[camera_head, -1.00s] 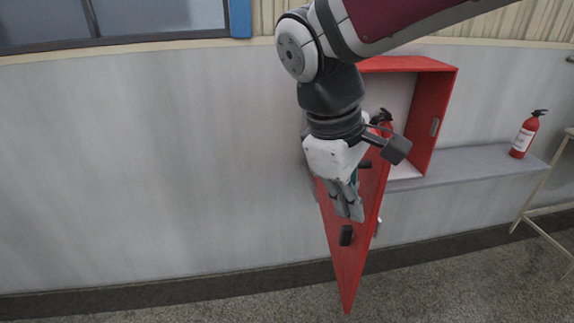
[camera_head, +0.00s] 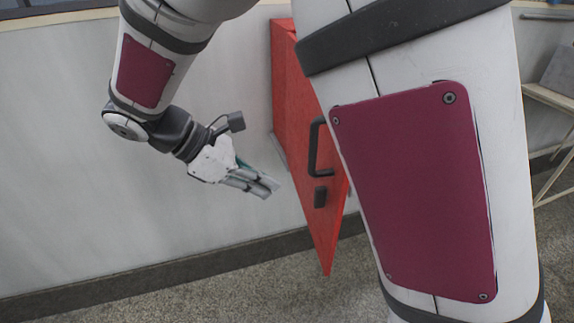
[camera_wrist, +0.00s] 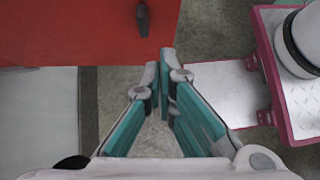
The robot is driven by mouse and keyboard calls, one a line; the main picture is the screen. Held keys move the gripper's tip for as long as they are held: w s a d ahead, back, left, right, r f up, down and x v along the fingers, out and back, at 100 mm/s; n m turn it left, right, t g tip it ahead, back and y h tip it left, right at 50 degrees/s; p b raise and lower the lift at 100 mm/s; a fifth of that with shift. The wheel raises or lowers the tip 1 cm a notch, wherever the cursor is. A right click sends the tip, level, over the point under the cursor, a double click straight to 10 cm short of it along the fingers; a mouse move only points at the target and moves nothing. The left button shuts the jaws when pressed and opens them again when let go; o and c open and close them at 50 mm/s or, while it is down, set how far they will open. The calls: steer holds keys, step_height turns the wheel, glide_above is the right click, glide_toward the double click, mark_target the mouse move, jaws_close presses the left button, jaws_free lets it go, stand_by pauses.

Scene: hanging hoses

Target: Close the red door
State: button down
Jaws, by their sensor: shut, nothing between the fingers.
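The red door (camera_head: 298,140) stands swung out from the wall, its side with the black handle (camera_head: 317,160) facing the camera. A small black latch (camera_head: 320,196) sits below the handle. My gripper (camera_head: 268,189) is left of the door, its shut fingers empty and pointing toward the door's face, apparently with a small gap. In the wrist view the door (camera_wrist: 70,30) fills the upper left, with a black fitting (camera_wrist: 142,18) on it, just beyond my fingertips (camera_wrist: 162,68). My own arm hides the cabinet behind the door.
The pale wall (camera_head: 60,180) runs behind on the left, with a dark skirting strip (camera_head: 120,290) at its foot. The speckled floor (camera_head: 250,290) is clear below the door. A light metal frame (camera_head: 555,100) stands at the far right.

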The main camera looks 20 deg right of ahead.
steer(key=p, duration=0.1)
glide_toward(331, 208)
step_height(331, 208, down, 3)
steer(key=a, duration=0.1)
steer(key=shift+s+d+f+p, duration=0.15)
steer(key=shift+d+p, duration=0.1)
steer(key=shift+d, duration=0.8)
steer(key=shift+s+d+f+p, duration=0.1)
steer(key=shift+d+p, duration=0.15)
steer(key=shift+d, duration=0.85)
steer(key=shift+d, duration=0.15)
